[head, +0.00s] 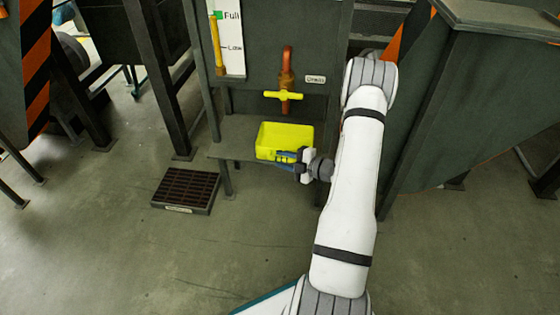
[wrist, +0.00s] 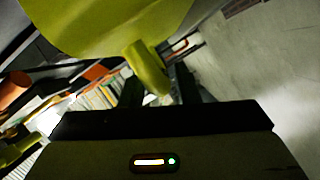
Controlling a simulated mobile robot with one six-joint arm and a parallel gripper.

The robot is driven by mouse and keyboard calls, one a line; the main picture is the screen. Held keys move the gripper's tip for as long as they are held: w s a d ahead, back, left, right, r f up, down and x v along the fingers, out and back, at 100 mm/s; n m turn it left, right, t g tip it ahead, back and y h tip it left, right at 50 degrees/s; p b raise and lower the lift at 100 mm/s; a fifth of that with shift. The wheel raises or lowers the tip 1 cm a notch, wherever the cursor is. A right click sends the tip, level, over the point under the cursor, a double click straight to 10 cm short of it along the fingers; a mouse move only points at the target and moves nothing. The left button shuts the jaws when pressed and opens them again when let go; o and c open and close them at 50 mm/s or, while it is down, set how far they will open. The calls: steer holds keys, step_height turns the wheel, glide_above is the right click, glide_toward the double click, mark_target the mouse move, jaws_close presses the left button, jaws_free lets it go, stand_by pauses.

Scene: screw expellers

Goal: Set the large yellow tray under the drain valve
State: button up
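The large yellow tray (head: 273,141) is on or just above the dark shelf under the drain valve, below its yellow handle (head: 283,95). It looks roughly level, and I cannot tell whether its base touches the shelf. My gripper (head: 286,158) is at the tray's front right side. In the wrist view the tray (wrist: 105,25) fills the top, and its yellow grip tab (wrist: 147,68) reaches down between the two dark fingers of my gripper (wrist: 160,88). The fingers stand apart around the tab; whether they press on it is not clear.
The shelf (head: 233,140) has bare room left of the tray. A slotted floor grate (head: 185,188) lies at the left on the floor. A level gauge (head: 228,40) is on the tank above. A dark green machine panel (head: 440,110) stands close on the right of my arm.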

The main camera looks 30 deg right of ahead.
steer(key=shift+o, duration=0.7)
steer(key=shift+r, duration=0.1)
steer(key=shift+s+d, duration=0.15)
steer(key=p+v, duration=0.3)
steer(key=v, duration=0.8)
steer(key=shift+s+d, duration=0.15)
steer(key=shift+s, duration=0.1)
steer(key=shift+r, duration=0.1)
steer(key=shift+s, duration=0.1)
